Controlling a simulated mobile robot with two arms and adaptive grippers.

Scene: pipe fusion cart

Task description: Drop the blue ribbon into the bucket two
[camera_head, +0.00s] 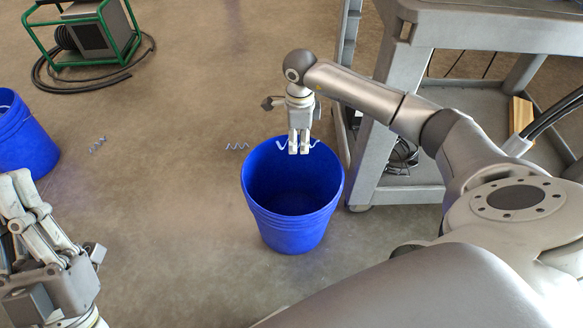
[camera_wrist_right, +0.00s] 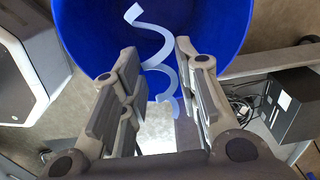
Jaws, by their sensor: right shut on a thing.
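A pale blue curled ribbon (camera_wrist_right: 160,62) is held in my right gripper (camera_head: 299,150). In the head view its ends stick out on both sides of the fingertips. The gripper is shut on it and hangs above the far part of the opening of a blue bucket (camera_head: 292,232). The bucket looks empty inside; its wall (camera_wrist_right: 225,25) also shows behind the ribbon in the right wrist view. A second blue bucket (camera_head: 27,147) is cut off at the left edge. My left gripper (camera_head: 14,180) is at the lower left, fingers close together; any gap is unclear.
A grey cart (camera_head: 400,110) stands right of the bucket. A green-framed machine (camera_head: 92,42) with a black hose stands at the back left.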

